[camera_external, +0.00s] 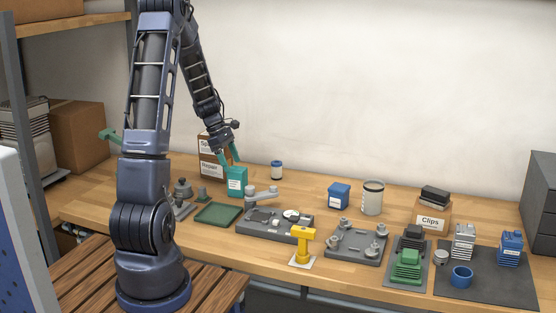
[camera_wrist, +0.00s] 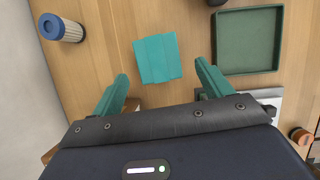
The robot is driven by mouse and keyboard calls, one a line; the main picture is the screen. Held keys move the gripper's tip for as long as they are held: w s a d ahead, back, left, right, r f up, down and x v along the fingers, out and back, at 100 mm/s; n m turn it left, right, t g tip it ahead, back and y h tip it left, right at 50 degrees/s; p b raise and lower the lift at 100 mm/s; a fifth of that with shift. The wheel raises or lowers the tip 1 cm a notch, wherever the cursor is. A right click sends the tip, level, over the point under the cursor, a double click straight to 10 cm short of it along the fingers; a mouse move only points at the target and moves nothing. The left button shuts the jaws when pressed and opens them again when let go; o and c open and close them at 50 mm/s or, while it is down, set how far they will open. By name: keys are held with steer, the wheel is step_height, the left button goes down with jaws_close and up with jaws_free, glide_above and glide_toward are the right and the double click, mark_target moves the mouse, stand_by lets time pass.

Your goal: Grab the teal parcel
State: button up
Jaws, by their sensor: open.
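The teal parcel (camera_external: 237,181) stands on the wooden bench near a brown box, with a white label on its front in the external view. In the wrist view the teal parcel (camera_wrist: 157,58) lies ahead of the fingertips, roughly centred between them. My gripper (camera_external: 229,156) is above and close to the parcel in the external view, pointing down. Its two teal fingers are spread apart and empty in the wrist view (camera_wrist: 160,72). The parcel is not between the fingers in that view. Whether a fingertip touches it cannot be told from the external view.
A green tray (camera_external: 218,214) lies in front of the parcel; it also shows in the wrist view (camera_wrist: 248,70). A brown box (camera_external: 208,165) stands behind left. A white-and-blue canister (camera_external: 277,170) stands behind right. Grey fixtures (camera_external: 262,224) fill the bench to the right.

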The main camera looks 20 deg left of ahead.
mark_target(239, 180)
steer(key=shift+x, duration=4.15)
steer(key=c, duration=1.1)
